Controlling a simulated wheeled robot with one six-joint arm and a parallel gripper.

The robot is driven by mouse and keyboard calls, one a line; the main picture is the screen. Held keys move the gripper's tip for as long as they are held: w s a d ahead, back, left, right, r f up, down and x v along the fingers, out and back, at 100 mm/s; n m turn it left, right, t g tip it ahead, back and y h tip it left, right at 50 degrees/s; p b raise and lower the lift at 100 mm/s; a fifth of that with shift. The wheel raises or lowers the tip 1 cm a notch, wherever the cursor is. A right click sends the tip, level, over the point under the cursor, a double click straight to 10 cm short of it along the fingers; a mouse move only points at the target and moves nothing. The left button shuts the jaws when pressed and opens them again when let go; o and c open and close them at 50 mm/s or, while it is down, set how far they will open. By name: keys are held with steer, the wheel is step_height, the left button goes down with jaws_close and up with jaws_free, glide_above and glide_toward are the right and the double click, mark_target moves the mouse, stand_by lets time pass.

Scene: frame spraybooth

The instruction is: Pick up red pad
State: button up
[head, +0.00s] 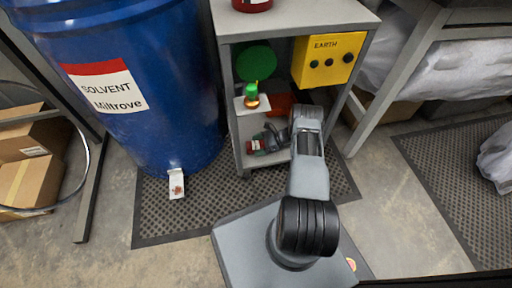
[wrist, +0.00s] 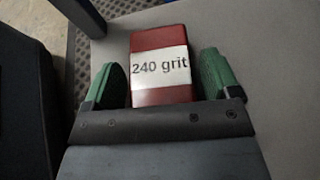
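The red pad (wrist: 163,58) is a red block with a white band reading "240 grit". In the wrist view it lies on a grey surface between the two green fingers of my gripper (wrist: 164,82). The fingers stand one on each side, with narrow gaps to the pad; no clear grip shows. In the head view the pad (head: 255,146) is a small red and white shape on the cart's lower shelf. My gripper (head: 273,137) reaches in beside it from the right, partly hidden by my arm.
A grey shelf cart (head: 237,160) surrounds my gripper, with posts at its front corners. A yellow "EARTH" box (head: 327,60) hangs above on the right. A blue solvent drum (head: 165,130) stands left.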

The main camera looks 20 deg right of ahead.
steer(key=c, duration=0.7)
